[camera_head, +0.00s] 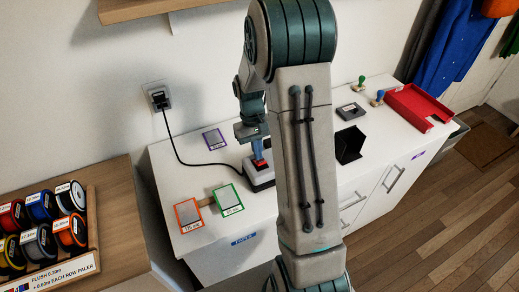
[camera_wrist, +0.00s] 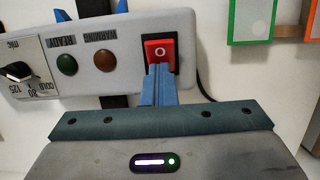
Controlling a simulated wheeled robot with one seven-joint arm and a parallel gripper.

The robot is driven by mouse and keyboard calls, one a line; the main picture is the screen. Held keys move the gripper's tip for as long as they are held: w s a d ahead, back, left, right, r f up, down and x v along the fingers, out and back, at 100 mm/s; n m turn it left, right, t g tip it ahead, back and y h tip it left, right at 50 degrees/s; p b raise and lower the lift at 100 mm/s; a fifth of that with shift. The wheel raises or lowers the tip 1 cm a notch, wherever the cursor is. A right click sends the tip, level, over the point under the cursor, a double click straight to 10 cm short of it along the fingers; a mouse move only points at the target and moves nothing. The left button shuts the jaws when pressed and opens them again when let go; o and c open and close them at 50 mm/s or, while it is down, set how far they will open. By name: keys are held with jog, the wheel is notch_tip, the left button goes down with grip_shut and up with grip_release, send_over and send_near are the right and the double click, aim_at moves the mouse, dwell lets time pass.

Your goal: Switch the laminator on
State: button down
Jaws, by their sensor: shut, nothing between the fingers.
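The laminator (camera_head: 262,185) is a pale box on the white cabinet top in the head view, mostly hidden behind my arm. Its grey panel (camera_wrist: 130,75) fills the upper wrist view, with a black knob (camera_wrist: 17,72), a dark green lamp (camera_wrist: 67,64) and a brown lamp (camera_wrist: 106,61). Both lamps look unlit. The red rocker switch (camera_wrist: 161,49) shows an O mark on its face. My gripper (camera_wrist: 160,71) is shut and empty, its fingertips overlapping the switch's near edge; I cannot tell whether they press it. It also shows above the switch in the head view (camera_head: 258,157).
A black cord (camera_head: 178,145) runs from the wall socket (camera_head: 157,96) towards the laminator. Orange (camera_head: 188,215), green (camera_head: 227,199) and purple (camera_head: 214,139) framed pieces lie nearby. A black holder (camera_head: 349,144) and red tray (camera_head: 418,107) stand right of my arm.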

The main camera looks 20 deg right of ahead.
jog(key=shift+s, duration=0.25)
jog(key=shift+s+r, duration=0.2)
jog(key=shift+s, duration=0.5)
jog(key=shift+w+r, duration=0.1)
jog(key=shift+r, duration=0.05)
jog(key=p+v, duration=0.2)
jog(key=v, duration=1.2)
jog(key=shift+s, duration=0.4)
jog(key=shift+a, duration=0.1)
jog(key=w+b, duration=0.1)
jog(key=b, duration=0.2)
jog(key=shift+w+t, duration=0.15)
jog(key=shift+t, duration=0.25)
